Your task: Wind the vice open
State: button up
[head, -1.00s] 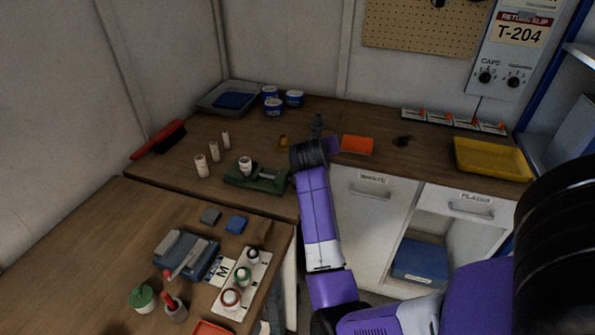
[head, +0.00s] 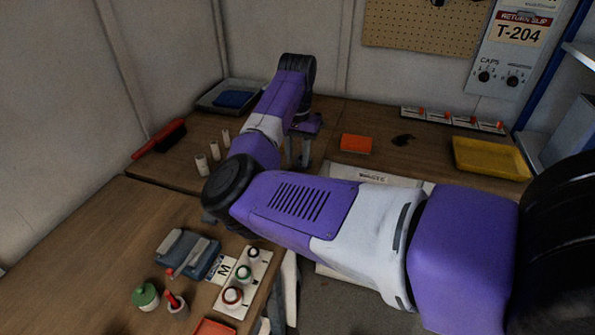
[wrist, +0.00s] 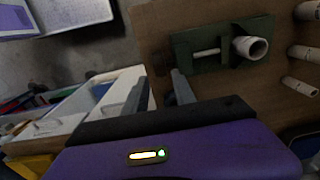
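The green vice (wrist: 182,60) shows in the wrist view on the wooden bench, near the bench edge. A pale bare rod runs along its middle, and a white hollow cylinder (wrist: 251,46) stands at its right end. In the head view my arm hides the vice. My gripper (wrist: 159,76) has its two grey fingers apart with nothing seen between them. In the head view my gripper (head: 298,150) points down over the back bench. I cannot make out a winding handle.
Several white cylinders (wrist: 304,54) stand beyond the vice. The front bench holds bottles and a grey-blue device (head: 188,253).

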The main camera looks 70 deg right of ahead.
jog(key=shift+f+p, duration=0.4)
jog(key=shift+f, duration=2.65)
grip_shut()
